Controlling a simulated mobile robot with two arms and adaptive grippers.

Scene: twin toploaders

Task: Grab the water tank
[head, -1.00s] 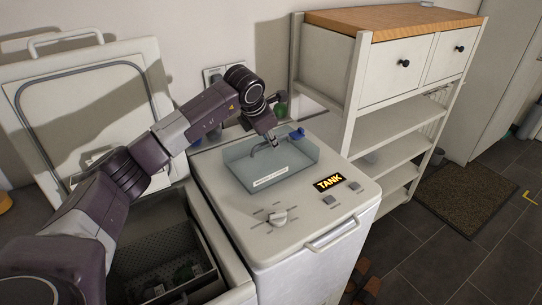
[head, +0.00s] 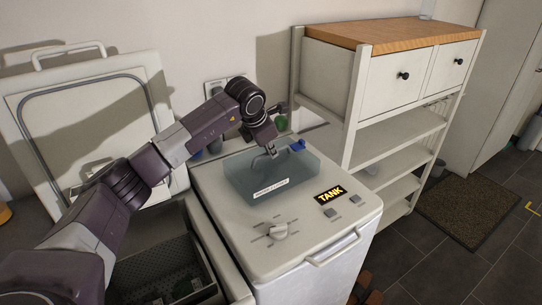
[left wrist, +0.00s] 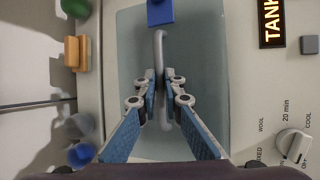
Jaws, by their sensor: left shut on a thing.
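The water tank (head: 240,187) is a see-through blue-grey box with a white label, set in the top of the white toploader beside the "TANK" sign. In the left wrist view it fills the middle (left wrist: 205,60). Its grey bar handle (left wrist: 160,48) runs along its middle. My left gripper (head: 272,154) is over the tank from above. In the left wrist view its two blue-padded fingers (left wrist: 163,100) are closed on the handle, one on each side. A blue tab (left wrist: 160,13) sits at the tank's edge. My right gripper is not in view.
The toploader's dial (head: 274,230) and front handle (head: 333,247) are near the tank. An open toploader (head: 190,268) stands to the left, its lid (head: 95,125) raised. A white shelf unit (head: 395,135) stands close on the right. Green and blue knobs are behind the tank.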

